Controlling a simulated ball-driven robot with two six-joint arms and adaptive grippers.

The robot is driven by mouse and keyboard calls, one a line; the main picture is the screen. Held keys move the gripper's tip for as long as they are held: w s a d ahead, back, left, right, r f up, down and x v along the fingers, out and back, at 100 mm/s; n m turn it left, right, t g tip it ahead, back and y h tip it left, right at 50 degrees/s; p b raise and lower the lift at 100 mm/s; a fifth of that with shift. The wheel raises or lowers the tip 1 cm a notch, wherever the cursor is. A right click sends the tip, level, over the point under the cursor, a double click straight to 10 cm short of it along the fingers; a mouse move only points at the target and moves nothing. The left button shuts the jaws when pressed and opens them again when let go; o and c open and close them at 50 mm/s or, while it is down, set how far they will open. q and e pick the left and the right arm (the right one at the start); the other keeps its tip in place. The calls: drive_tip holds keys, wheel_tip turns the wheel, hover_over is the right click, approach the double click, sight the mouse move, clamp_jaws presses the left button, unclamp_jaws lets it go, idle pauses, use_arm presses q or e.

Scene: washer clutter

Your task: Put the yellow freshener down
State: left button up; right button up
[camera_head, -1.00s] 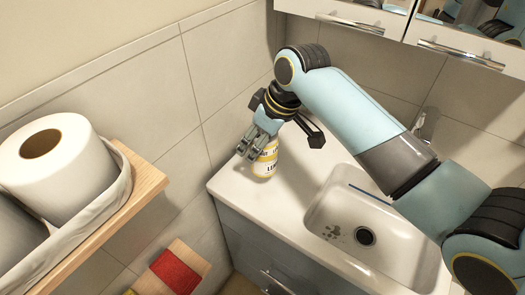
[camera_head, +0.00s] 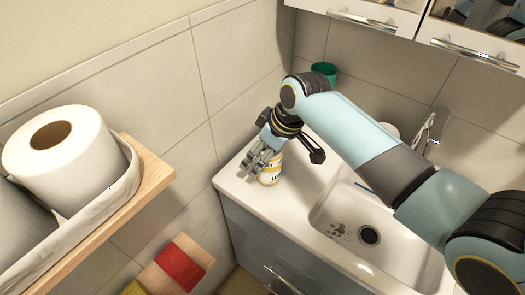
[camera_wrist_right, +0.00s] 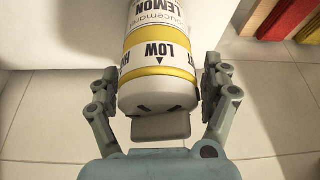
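The yellow freshener (camera_head: 270,175) is a white can with yellow bands and black lettering, LEMON among it. In the head view it is upright at the left end of the white sink counter (camera_head: 305,177); I cannot tell whether its base touches the surface. My left gripper is not in view.
The basin (camera_head: 385,240) with its drain is right of the freshener. A green cup (camera_head: 324,72) stands behind my right arm. A wooden shelf (camera_head: 150,178) with toilet rolls (camera_head: 58,150) is at the left. A red cloth (camera_head: 180,264) is below. The tiled wall is close to the gripper.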

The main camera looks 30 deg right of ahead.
drive_tip(key=v, duration=1.2)
drive_tip(key=shift+d, duration=0.1)
drive_tip(key=shift+s, duration=0.1)
